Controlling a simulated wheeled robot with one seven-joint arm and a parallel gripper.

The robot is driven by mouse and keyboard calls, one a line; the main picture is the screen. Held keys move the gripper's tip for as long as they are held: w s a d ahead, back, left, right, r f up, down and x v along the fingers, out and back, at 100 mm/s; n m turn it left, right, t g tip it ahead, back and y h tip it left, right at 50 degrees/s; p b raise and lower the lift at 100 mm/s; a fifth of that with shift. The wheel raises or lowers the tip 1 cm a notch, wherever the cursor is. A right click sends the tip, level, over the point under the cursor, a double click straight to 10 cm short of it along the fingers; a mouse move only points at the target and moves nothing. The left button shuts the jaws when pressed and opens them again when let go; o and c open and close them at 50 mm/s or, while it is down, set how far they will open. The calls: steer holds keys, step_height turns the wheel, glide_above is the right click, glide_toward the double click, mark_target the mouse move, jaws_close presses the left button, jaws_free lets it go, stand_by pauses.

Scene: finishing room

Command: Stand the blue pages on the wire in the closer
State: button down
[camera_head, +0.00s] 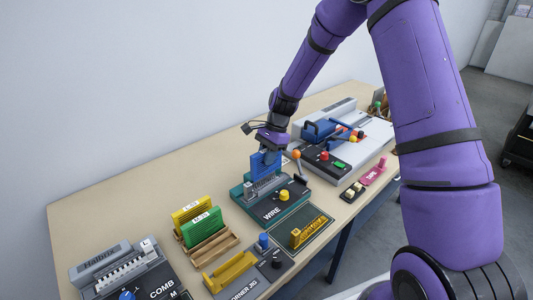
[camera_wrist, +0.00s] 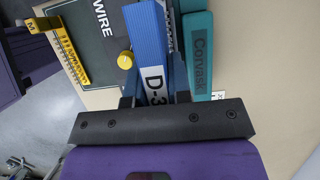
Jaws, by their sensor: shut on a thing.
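The blue pages (camera_head: 264,164) are a blue block held upright over the back of the teal closer marked WIRE (camera_head: 268,213). The wire (camera_wrist: 173,38) shows as a toothed row beside the pages in the wrist view. I cannot tell whether the pages' lower edge touches the wire. The closer has a yellow knob (camera_head: 283,194).
Yellow (camera_head: 190,212) and green (camera_head: 202,228) blocks stand in a wooden rack to the left. A comb machine (camera_head: 125,272) is at front left. A grey machine with a blue part (camera_head: 323,130) stands behind right. A cutting mat (camera_head: 307,228) lies in front.

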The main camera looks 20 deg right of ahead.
mark_target(265, 174)
steer(key=shift+f, duration=2.35)
steer(key=shift+f, duration=0.55)
steer(key=c, duration=1.3)
jaws_free()
steer(key=shift+v, duration=5.45)
steer(key=shift+d+r, duration=0.1)
